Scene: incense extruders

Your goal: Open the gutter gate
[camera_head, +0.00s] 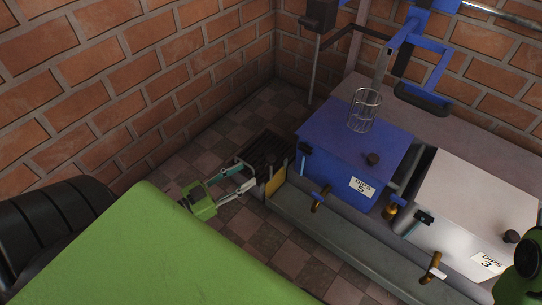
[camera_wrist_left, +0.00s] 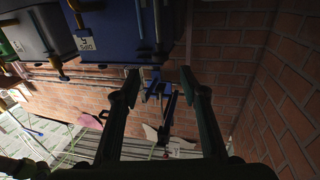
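The gutter (camera_head: 345,238) is a long grey channel running along the front of the blue and white boxes. At its left end stands a small yellow plate, which looks like the gutter gate (camera_head: 276,181). My left gripper (camera_head: 253,176) is just left of this plate, its two fingers spread and pointing toward the gutter end. No contact with the plate shows. In the left wrist view the fingers (camera_wrist_left: 162,84) are apart with nothing clearly held between them; I cannot make out the gate there. My right gripper is not visible.
Brass taps (camera_head: 320,199) overhang the gutter. Brick walls close off the left and back.

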